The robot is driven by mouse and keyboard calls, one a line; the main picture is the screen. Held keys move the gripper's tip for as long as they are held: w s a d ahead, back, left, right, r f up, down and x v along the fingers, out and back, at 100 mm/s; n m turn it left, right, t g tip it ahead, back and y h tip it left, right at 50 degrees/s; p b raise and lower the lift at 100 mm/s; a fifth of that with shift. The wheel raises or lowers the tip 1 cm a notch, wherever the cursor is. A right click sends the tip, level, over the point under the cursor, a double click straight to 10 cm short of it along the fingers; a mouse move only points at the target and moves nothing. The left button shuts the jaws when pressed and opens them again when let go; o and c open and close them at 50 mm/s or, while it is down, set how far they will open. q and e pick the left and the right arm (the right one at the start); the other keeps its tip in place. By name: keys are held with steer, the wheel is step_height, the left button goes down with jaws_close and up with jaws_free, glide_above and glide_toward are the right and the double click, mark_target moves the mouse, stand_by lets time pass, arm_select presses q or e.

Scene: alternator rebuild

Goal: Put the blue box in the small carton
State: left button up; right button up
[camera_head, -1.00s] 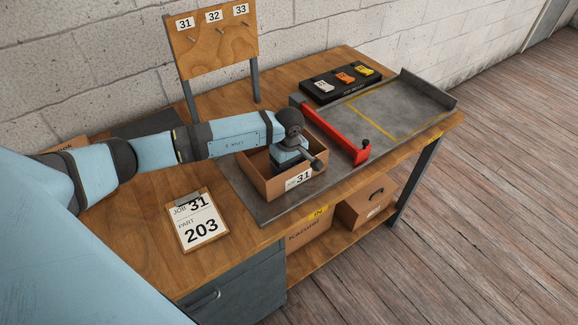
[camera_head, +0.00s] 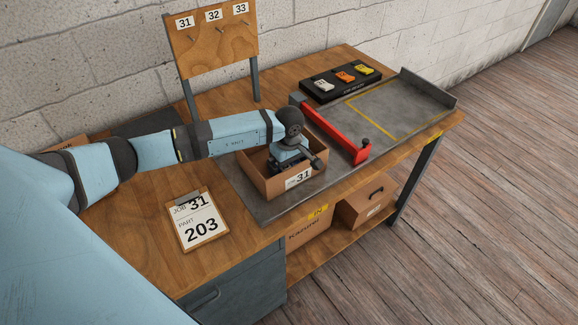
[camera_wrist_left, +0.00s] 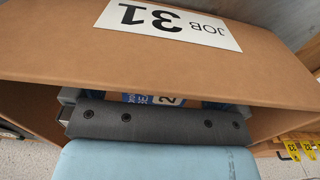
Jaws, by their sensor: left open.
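The small carton (camera_head: 262,178) with a "JOB 31" label stands open-topped on the grey bench plate. My left gripper (camera_head: 286,168) reaches down inside it from above and is open. In the left wrist view the carton wall (camera_wrist_left: 60,45) fills the top, with its label upside down. A blue-and-white printed surface with part of a "2", seemingly the blue box (camera_wrist_left: 138,98), shows inside the carton just beyond my wrist. Most of it is hidden, and I cannot tell whether the fingers touch it. My right gripper is not in view.
A red bar (camera_head: 345,143) lies just right of the carton. A black tray (camera_head: 330,91) with several coloured pieces stands at the back. A clipboard (camera_head: 198,220) reading "JOB 31, PART 203" lies in front left. The right of the grey plate (camera_head: 405,105) is clear.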

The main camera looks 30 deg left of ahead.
arm_select(q)
step_height(320, 180, up, 10)
steer(key=shift+f+b, duration=0.1)
steer(key=shift+b, duration=0.45)
steer(key=shift+r, duration=0.7)
